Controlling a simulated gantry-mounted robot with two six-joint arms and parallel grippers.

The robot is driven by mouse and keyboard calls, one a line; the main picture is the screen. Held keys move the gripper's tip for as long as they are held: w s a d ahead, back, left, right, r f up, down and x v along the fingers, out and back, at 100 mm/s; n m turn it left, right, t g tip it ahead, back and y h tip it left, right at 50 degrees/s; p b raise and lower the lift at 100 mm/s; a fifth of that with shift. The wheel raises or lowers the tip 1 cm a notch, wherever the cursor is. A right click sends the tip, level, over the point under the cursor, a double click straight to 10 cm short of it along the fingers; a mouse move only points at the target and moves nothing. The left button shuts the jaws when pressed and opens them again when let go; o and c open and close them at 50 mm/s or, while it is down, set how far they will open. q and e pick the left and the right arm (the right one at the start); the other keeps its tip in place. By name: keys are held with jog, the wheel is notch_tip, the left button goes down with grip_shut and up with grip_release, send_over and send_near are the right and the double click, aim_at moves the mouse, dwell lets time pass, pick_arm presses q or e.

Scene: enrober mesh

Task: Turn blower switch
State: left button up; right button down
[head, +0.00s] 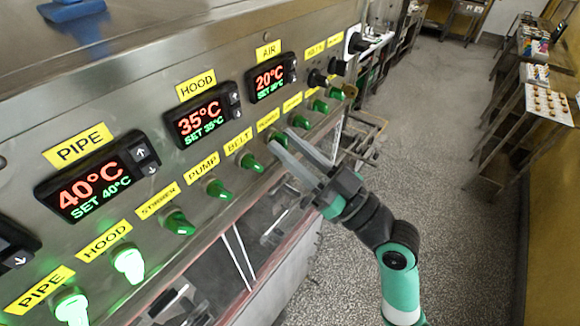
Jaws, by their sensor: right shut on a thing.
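The blower switch (279,138) is a small green knob on the sloping steel panel, in the row right of the BELT knob (250,163). Its yellow label (268,120) is small and hard to read. My right gripper (281,141) reaches in from the lower right, with its two long grey fingers on either side of this knob. It is shut on the knob, which the fingers partly hide. The knob does not look lit, and its exact angle cannot be told. My left gripper is not in view.
Similar knobs line the panel: PUMP (218,190) and STIRRER (178,222) to the left, others close by to the right. The PIPE knob (72,305) and HOOD knob (128,262) glow green. Temperature displays (200,118) sit above. Open speckled floor (420,150) lies right.

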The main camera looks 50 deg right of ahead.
jog(key=n, duration=0.1)
jog(key=n+y+b, duration=0.1)
jog(key=shift+d+f+n+y, duration=0.1)
jog(key=shift+f+n+y, duration=0.1)
jog(key=shift+n+y, duration=0.15)
jog(key=shift+r+n+g+y+b, duration=0.1)
jog(key=shift+n+g+y+b, duration=0.2)
jog(key=shift+n, duration=0.35)
jog(key=shift+r+n+y, duration=0.15)
jog(key=shift+n+y, duration=0.2)
jog(key=shift+n, duration=0.65)
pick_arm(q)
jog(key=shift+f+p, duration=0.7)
pick_arm(e)
jog(key=shift+n+g+y, duration=0.5)
jog(key=shift+n, duration=0.6)
jog(key=c, duration=0.9)
grip_release()
